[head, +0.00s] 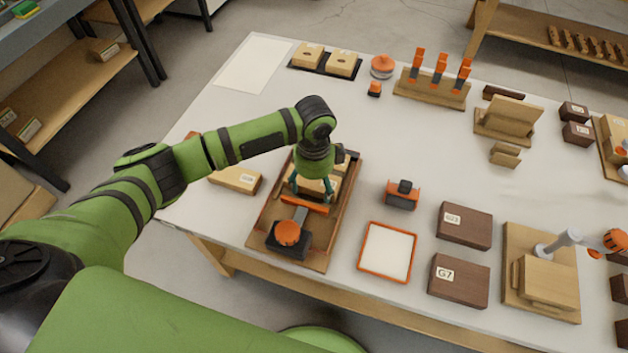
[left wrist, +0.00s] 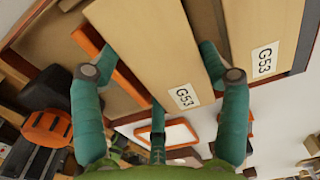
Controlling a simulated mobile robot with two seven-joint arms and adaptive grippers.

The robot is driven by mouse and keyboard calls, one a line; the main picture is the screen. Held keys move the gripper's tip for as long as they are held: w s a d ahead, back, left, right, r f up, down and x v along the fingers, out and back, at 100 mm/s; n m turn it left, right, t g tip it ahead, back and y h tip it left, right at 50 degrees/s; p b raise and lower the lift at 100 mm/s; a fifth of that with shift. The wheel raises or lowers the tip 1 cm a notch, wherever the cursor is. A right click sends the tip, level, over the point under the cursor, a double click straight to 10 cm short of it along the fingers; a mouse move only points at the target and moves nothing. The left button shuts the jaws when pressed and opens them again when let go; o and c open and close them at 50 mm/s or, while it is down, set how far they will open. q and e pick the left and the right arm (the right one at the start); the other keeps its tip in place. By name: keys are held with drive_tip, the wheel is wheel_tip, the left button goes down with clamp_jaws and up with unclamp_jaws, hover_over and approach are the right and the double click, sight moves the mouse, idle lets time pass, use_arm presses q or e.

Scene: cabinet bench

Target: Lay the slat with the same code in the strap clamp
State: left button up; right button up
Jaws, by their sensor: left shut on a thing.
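My left gripper (head: 313,190) is over the shallow brown wooden tray of the strap clamp (head: 334,240). It is shut on a pale wooden slat (left wrist: 150,45) labelled G53. A second pale board (left wrist: 262,25), also labelled G53, lies beside the held slat in the left wrist view. An orange bar (head: 305,206) crosses the tray, and a round orange knob (head: 287,232) sits on a black block at its near end. The gripper hides much of the held slat in the head view; I cannot tell whether the slat touches the tray floor. My right gripper is not in view.
A pale labelled block (head: 236,179) lies left of the tray. An orange-rimmed white tray (head: 387,251) and a small orange-and-black device (head: 402,194) stand to its right. Dark boxes, one labelled G7 (head: 459,280), stand farther right. The table's middle behind is mostly clear.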

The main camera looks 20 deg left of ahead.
use_arm(q)
drive_tip(key=shift+p, duration=0.45)
idle(0.6)
drive_tip(key=shift+f, duration=0.3)
idle(0.7)
drive_tip(key=shift+f+p, duration=0.2)
drive_tip(key=shift+p, duration=0.45)
idle(0.8)
drive_tip(key=o, duration=1.2)
drive_tip(key=shift+r+p, duration=3.5)
drive_tip(key=shift+p, duration=0.35)
